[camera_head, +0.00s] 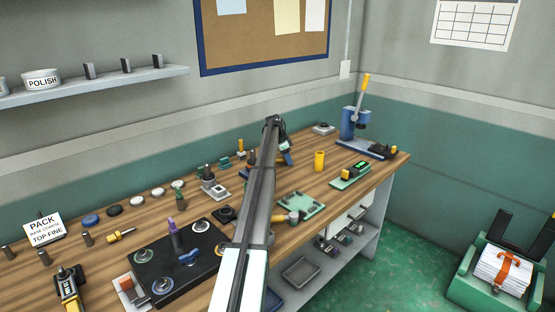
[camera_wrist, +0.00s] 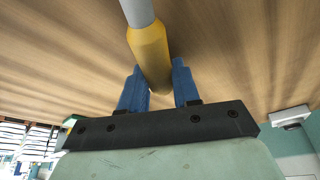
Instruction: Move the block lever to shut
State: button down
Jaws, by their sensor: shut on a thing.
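A yellow handle on a grey rod (camera_wrist: 150,55), which looks like the block lever, runs down between the two blue fingers of my gripper (camera_wrist: 160,90) in the wrist view. The fingers are shut on the yellow part, one on each side. In the head view my gripper (camera_head: 287,158) is at the back of the bench, left of the yellow cylinder. My arm and gripper hide the held handle there, and the block it belongs to cannot be made out.
A blue press with a raised yellow lever (camera_head: 364,88) stands at the bench's far right. A yellow cylinder (camera_head: 319,161) and a green device (camera_head: 350,175) stand right of my gripper. A black plate with knobs (camera_head: 178,262) lies at front left. Some bare wood (camera_head: 345,155) shows between things.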

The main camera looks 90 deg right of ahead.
aim_at(289, 173)
jog(key=shift+s+a+m+y, duration=0.1)
jog(key=shift+a+m+y, duration=0.5)
jog(key=shift+a+m, duration=1.25)
jog(key=shift+a, duration=0.1)
jog(key=shift+w+a+m+y, duration=0.25)
jog(key=shift+a+m+y, duration=0.15)
jog(key=shift+a+m, duration=0.6)
jog(key=shift+w+a+m, duration=0.2)
jog(key=shift+a+m, duration=0.6)
jog(key=shift+m, duration=0.05)
